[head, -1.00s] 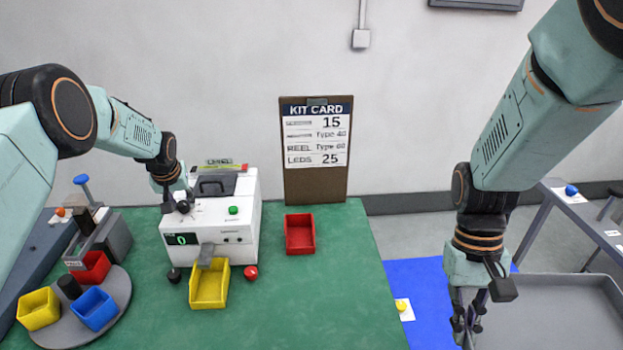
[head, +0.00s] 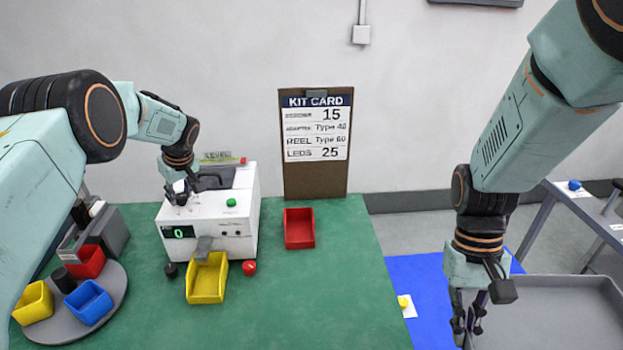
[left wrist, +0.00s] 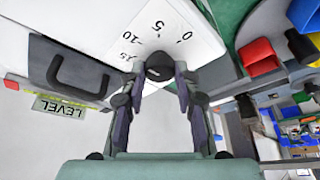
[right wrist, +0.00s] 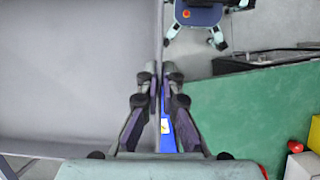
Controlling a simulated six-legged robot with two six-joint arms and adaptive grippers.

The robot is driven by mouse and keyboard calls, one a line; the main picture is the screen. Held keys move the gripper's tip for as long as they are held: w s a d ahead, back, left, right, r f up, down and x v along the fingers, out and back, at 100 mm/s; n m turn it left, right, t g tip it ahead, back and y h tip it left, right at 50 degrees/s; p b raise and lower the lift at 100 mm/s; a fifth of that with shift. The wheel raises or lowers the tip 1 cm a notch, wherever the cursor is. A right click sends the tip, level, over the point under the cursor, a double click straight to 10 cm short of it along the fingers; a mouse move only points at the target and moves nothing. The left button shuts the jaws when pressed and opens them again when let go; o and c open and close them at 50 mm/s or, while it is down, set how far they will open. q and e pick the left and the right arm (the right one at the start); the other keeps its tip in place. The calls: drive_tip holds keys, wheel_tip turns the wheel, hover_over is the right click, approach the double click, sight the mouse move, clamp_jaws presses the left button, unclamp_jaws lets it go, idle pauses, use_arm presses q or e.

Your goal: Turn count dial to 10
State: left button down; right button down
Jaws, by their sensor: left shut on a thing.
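The white counting machine (head: 238,205) stands on the green table, its display (head: 179,232) reading 0. The dark count dial (left wrist: 160,68) is on its top plate. The printed scale (left wrist: 160,35) beside it shows 0, 5, 10 and 15. My left gripper (head: 181,196) is over the top left of the machine. In the left wrist view its fingers (left wrist: 160,75) are shut on the dial, one on each side. The dial's pointer cannot be made out. My right gripper (head: 468,325) is at the right, off the green table; its fingertips (right wrist: 159,72) are slightly apart and empty.
A yellow bin (head: 207,280) sits under the machine's chute, with a red bin (head: 299,229) to its right. A round tray (head: 118,290) with coloured bins stands at the left. A kit card (head: 317,128) leans at the back. The table's front middle is clear.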

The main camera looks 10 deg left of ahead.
idle(0.4)
use_arm(q)
drive_tip(key=c, duration=1)
unclamp_jaws()
drive_tip(key=shift+d+r, duration=0.15)
drive_tip(key=shift+r, duration=0.35)
drive_tip(key=v, duration=1.1)
drive_tip(key=shift+s+f, duration=0.1)
drive_tip(key=shift+s, duration=0.05)
